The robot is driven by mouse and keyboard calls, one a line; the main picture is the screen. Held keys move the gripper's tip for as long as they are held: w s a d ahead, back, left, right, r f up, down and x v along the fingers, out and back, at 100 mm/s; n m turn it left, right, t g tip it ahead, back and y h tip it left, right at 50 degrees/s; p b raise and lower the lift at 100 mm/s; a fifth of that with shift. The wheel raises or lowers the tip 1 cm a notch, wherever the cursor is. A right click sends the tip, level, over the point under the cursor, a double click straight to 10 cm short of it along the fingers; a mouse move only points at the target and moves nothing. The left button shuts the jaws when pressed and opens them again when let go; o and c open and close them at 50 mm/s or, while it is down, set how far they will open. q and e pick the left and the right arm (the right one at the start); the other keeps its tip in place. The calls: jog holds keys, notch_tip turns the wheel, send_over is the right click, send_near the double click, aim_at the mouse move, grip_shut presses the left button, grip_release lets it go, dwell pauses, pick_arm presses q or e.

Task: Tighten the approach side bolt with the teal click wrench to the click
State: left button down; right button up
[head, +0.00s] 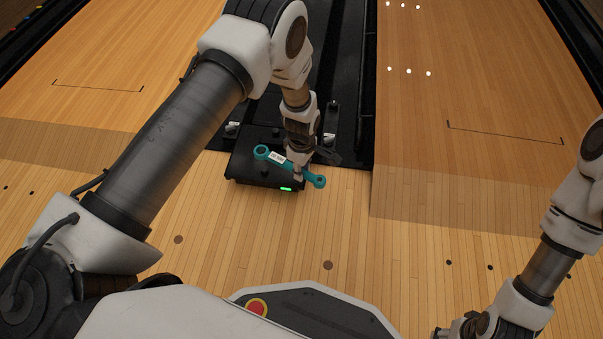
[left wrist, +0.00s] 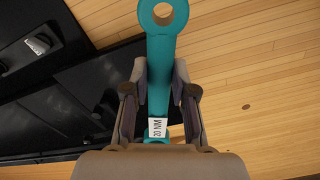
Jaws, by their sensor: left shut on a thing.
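The teal click wrench (head: 310,178) has a ring at each end and a white label. My left gripper (head: 299,170) is shut on its handle and holds it over the front of the black ball return unit (head: 245,168). In the left wrist view the wrench (left wrist: 161,60) runs between the fingers of the gripper (left wrist: 160,105), with its label reading 20 NM. I cannot make out the approach side bolt, or whether a wrench ring touches anything. My right gripper (head: 455,328) is at the bottom right edge, partly cut off, far from the unit.
A green light (head: 286,189) glows on the unit's front edge. Small light-coloured fittings with labels (head: 232,127) sit on the unit's left and right. Wooden lanes (head: 470,100) lie on both sides, and the wood floor (head: 330,225) in front is clear.

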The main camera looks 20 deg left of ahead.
dwell(0.3)
pick_arm(q)
jog(key=shift+d+f, duration=0.1)
jog(key=shift+d, duration=0.05)
notch_tip(320, 180, down, 6)
jog(key=b, duration=0.3)
jog(key=shift+b, duration=0.3)
jog(key=shift+f, duration=0.95)
dwell(0.9)
jog(key=s+a+m, duration=1.1)
jog(key=s+m, duration=0.1)
jog(key=m, duration=0.2)
jog(key=shift+a+m, duration=0.3)
jog(key=shift+a, duration=0.05)
jog(key=shift+a, duration=0.1)
